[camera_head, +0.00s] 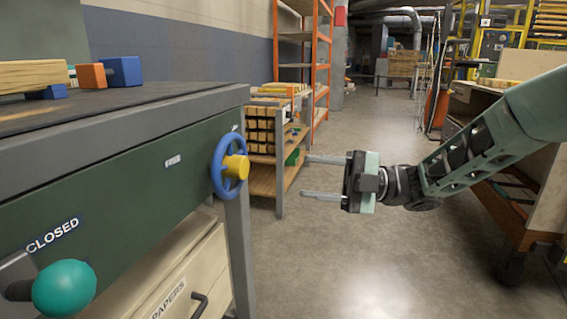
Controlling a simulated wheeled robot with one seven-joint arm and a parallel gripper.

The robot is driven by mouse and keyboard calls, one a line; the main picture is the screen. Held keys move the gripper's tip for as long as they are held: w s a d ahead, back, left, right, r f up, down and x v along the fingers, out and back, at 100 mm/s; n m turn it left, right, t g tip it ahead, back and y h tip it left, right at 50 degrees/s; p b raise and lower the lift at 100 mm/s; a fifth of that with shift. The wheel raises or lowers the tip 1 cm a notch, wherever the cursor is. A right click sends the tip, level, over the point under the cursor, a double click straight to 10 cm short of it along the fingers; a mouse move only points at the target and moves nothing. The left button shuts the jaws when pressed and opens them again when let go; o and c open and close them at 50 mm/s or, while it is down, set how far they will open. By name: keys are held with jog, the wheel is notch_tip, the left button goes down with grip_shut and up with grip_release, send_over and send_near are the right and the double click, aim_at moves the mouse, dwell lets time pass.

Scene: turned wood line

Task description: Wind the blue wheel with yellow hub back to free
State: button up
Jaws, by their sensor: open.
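The blue wheel with a yellow hub (217,163) is mounted on the dark green front panel (120,190) of the bench, near its right end. A small label (173,161) sits on the panel left of the wheel; I cannot read it for sure. My gripper (322,177) is open and empty, its two fingers pointing left toward the wheel. It hangs in free air to the right of the wheel, clearly apart from it.
A teal ball knob (64,288) stands out at lower left by a "CLOSED" label (53,235). A drawer marked "PAPERS" (180,275) is below the panel. Wooden and coloured blocks (91,76) lie on the bench top. A shelf (263,180) stands behind. The floor around my gripper is clear.

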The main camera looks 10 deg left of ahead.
jog(key=shift+p+v, duration=0.3)
jog(key=shift+v, duration=1.55)
jog(key=w+a+r+m+t+h, duration=0.1)
jog(key=w+a+r+m+t, duration=0.2)
jog(key=m+t, duration=0.45)
jog(key=s+d+f+m+g+h+p, duration=0.1)
jog(key=s+d+f+m+h, duration=0.4)
jog(key=s, duration=0.5)
jog(key=s+d+f+m+h, duration=0.3)
jog(key=s+d+m+h, duration=0.4)
jog(key=s, duration=0.3)
jog(key=s+d+f+m+g+h+p, duration=0.1)
jog(key=s+d+f+m+h, duration=0.45)
jog(key=s, duration=0.45)
notch_tip(320, 180, up, 40)
jog(key=m+p, duration=0.2)
jog(key=p, duration=3.6)
jog(key=shift+s+d+f, duration=0.15)
jog(key=shift+s+d, duration=0.2)
jog(key=shift+d, duration=0.05)
